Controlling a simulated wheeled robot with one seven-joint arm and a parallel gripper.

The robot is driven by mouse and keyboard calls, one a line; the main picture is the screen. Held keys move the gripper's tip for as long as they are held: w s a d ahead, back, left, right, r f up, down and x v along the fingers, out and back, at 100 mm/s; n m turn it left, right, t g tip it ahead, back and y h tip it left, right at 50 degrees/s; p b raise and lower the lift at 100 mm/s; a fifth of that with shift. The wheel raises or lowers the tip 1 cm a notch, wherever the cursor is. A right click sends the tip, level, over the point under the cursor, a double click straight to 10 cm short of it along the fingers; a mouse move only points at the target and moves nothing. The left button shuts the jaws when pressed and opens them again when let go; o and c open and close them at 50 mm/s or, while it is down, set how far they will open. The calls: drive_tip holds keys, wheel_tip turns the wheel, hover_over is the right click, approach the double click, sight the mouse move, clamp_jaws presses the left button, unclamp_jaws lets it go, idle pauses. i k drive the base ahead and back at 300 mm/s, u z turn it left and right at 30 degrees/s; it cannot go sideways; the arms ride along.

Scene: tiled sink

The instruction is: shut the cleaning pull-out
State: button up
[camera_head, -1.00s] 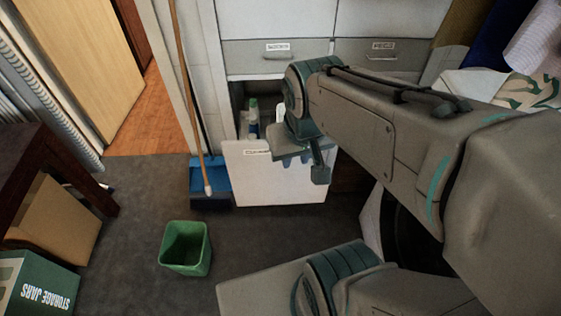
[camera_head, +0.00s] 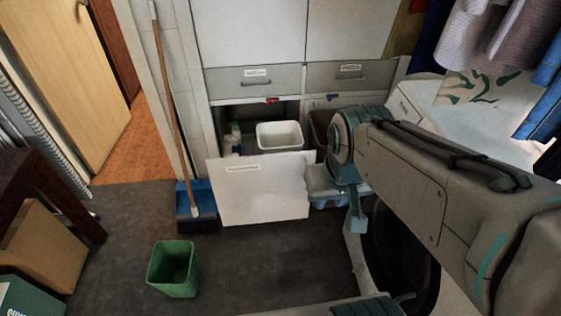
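The cleaning pull-out (camera_head: 262,197) stands open below the drawer row, its white front panel well forward of the cabinet. A small label, too small to read, is on the panel's upper left. Behind the panel show a white bin (camera_head: 280,136) and some bottles (camera_head: 233,138). My gripper (camera_head: 328,201) is just right of the panel's right edge in the picture, pointing down. Whether it touches the panel cannot be told. My arm covers part of the gripper, and its finger opening is not clear.
A green bucket (camera_head: 173,268) stands on the dark floor in front, left of the panel. A broom (camera_head: 166,110) and blue dustpan (camera_head: 196,203) are close to the panel's left edge. Closed grey drawers (camera_head: 254,80) are above. A brown bin (camera_head: 319,125) shows to the right.

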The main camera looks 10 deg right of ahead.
sight(251, 188)
drive_tip(key=z, duration=0.15)
drive_tip(key=i, duration=1.15)
drive_tip(key=u, duration=0.95)
drive_tip(key=i, duration=0.45)
drive_tip(key=u, duration=0.3)
